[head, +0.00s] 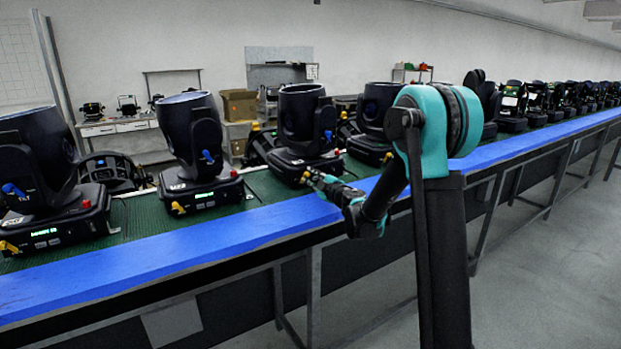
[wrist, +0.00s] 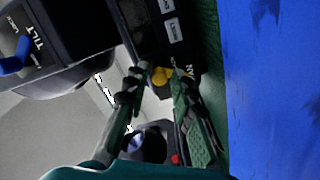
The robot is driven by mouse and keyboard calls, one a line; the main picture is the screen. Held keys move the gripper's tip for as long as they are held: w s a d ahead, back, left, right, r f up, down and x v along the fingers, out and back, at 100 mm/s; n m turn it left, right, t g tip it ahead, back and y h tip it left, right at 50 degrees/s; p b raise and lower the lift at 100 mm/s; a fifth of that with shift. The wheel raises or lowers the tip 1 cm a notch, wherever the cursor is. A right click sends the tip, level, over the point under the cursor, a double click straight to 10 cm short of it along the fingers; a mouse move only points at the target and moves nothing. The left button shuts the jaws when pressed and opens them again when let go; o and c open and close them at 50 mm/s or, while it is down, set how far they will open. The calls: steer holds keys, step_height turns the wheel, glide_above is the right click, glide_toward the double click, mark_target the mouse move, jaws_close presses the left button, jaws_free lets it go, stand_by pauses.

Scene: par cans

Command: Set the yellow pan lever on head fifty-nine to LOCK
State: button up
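The moving head (head: 298,130) by my gripper is a black fixture with its lamp barrel pointing up, standing on the green surface behind the blue edge. Its yellow pan lever (wrist: 160,76) shows as a small rounded knob at the base corner in the wrist view. My gripper (wrist: 157,78) has its fingers apart, one on each side of the knob; I cannot tell whether either touches it. In the head view my gripper (head: 316,180) reaches the base's front corner and partly hides the lever. The lever's setting and the head's number are not readable.
A blue tilt lever (wrist: 12,64) sits on the yoke beside lettering TILT. Other moving heads (head: 196,150) stand along the bench to both sides. The blue bench edge (head: 200,238) runs in front. Grey floor (head: 560,250) is open at right.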

steer(key=shift+o, duration=0.7)
steer(key=v, duration=1.2)
